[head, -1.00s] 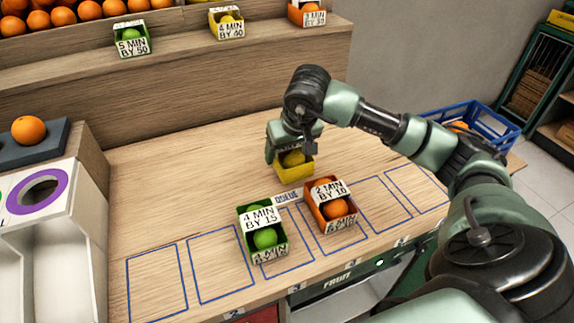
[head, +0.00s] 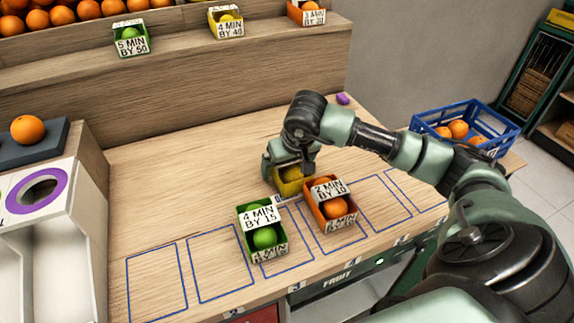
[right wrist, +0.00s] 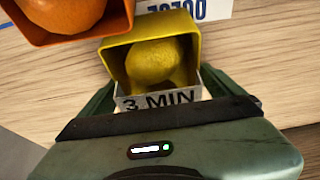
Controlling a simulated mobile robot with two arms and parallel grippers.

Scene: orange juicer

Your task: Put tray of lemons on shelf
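The yellow tray of lemons (head: 289,185) is at the mid-counter, just behind the orange tray, partly hidden by my right gripper (head: 290,166). In the right wrist view, the yellow tray (right wrist: 190,48) lies between the gripper's two fingers, its "3 MIN" label facing the palm, with a lemon (right wrist: 153,62) inside. The gripper appears shut on the tray. Whether its base touches the counter is hard to tell. The shelf (head: 185,52) runs along the back, above the counter. My left gripper is not in view.
A green tray (head: 262,240) and an orange tray (head: 334,210) stand at the counter's front among blue outlined slots. Green, yellow and orange trays stand on the shelf. A blue crate (head: 490,135) is at right. The counter's left middle is clear.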

